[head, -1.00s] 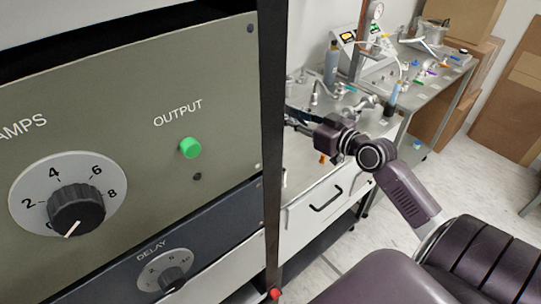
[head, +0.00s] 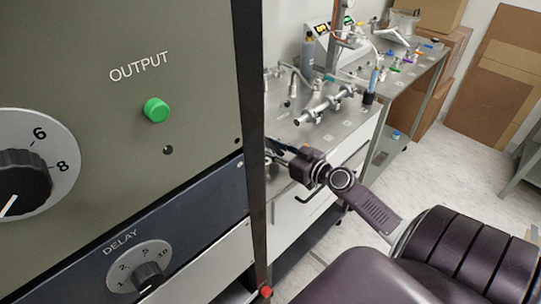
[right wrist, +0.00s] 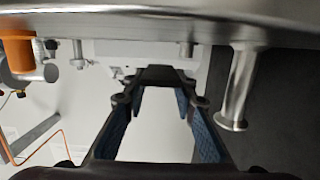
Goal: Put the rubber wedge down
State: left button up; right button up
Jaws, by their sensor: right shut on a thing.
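My right gripper (head: 280,150) reaches in from the right in the head view, beside the front of the metal-topped bench. Its tip is close to the dark rack post, and what it holds is too small to make out there. In the right wrist view my right gripper (right wrist: 163,88) shows two dark fingers with blue pads. They are shut on a dark piece, the rubber wedge (right wrist: 165,73), held across the fingertips. A metal surface edge passes above the fingers in that view. My left gripper is not in view.
A rack with a green OUTPUT button (head: 157,110) and a DELAY dial (head: 148,275) fills the left, close by. The bench (head: 350,127) carries metal fittings and bottles. Cardboard (head: 500,95) leans at the back right. Open floor (head: 455,175) lies right of the bench.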

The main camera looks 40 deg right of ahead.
jog(key=shift+f+b, duration=0.35)
jog(key=shift+f, duration=1.25)
jog(key=shift+f, duration=0.15)
jog(key=o, duration=1.2)
jog(key=shift+c, duration=0.2)
